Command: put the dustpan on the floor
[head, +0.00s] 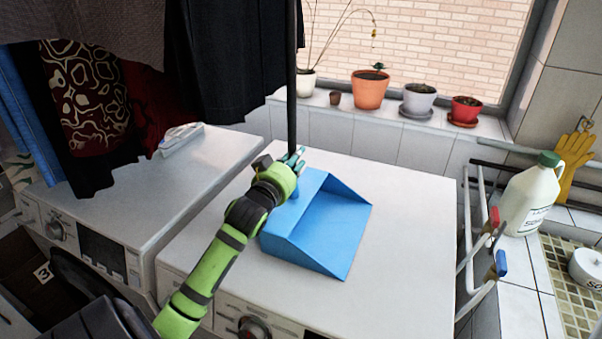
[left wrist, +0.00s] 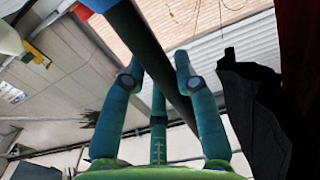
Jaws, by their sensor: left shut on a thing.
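The blue dustpan (head: 325,225) is at the top of the right white machine, with its open side facing right. I cannot tell whether it rests on the top or hangs just above it. Its long black handle (head: 292,75) stands upright. My left gripper (head: 293,158) is shut on the handle, low down near the pan, and hides part of the joint. In the left wrist view the dark handle (left wrist: 150,50) runs between the green fingers (left wrist: 156,80). My right gripper is in neither view. The floor is hardly visible.
Hanging dark clothes (head: 225,60) are left of the handle. Potted plants, one in an orange pot (head: 369,90), line the windowsill. A white rack (head: 475,235) and a white bottle (head: 530,200) stand right of the machine (head: 410,240). The left machine (head: 120,200) is beside it.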

